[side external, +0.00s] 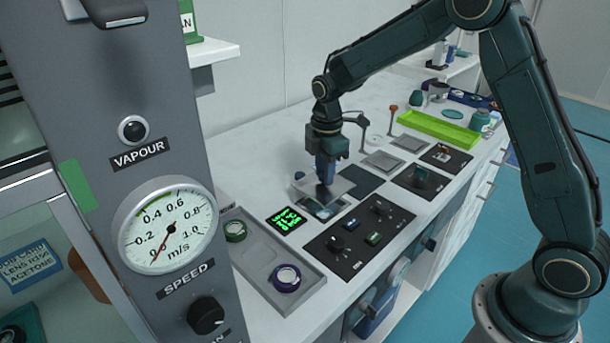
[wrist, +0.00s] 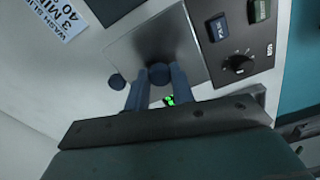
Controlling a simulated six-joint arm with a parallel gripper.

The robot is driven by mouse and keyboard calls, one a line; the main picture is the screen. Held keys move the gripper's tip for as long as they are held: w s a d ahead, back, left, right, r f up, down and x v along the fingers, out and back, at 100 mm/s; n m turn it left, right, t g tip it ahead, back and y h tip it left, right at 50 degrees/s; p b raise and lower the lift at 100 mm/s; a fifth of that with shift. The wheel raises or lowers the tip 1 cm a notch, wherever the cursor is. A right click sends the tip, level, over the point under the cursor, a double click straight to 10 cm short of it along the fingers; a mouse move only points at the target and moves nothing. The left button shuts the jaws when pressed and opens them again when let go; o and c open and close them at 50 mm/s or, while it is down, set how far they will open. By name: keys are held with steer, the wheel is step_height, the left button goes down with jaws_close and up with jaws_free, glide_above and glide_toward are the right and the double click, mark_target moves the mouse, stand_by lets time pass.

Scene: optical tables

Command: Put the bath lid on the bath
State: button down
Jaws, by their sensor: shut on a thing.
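The bath lid is a flat grey metal plate (side external: 341,187) with a round dark blue knob, seen between my fingers in the wrist view (wrist: 160,74). My gripper (side external: 325,180) points down and is shut on that knob; its two blue fingers stand either side of it in the wrist view (wrist: 158,84). The bath (side external: 323,211) is a bluish opening in the white bench top, just under the lid. The lid covers part of it from the side. Its near part shows below the lid edge, and the lid looks held a little above it. The wrist view hides the bath behind the lid.
A dark control panel (side external: 345,252) with knobs and switches lies in front of the bath. A green-lit display (side external: 287,218) and a grey tray (side external: 255,252) with two round containers are to the left. A lime tray (side external: 438,127) is further back right.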

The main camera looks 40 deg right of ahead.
mark_target(324, 187)
steer(key=shift+f, duration=2.05)
steer(key=shift+f, duration=0.65)
steer(key=c, duration=1.1)
jaws_free()
steer(key=shift+r, duration=0.1)
step_height(324, 187, up, 13)
steer(key=shift+f, duration=0.1)
steer(key=shift+r, duration=0.45)
steer(key=shift+s+r, duration=0.1)
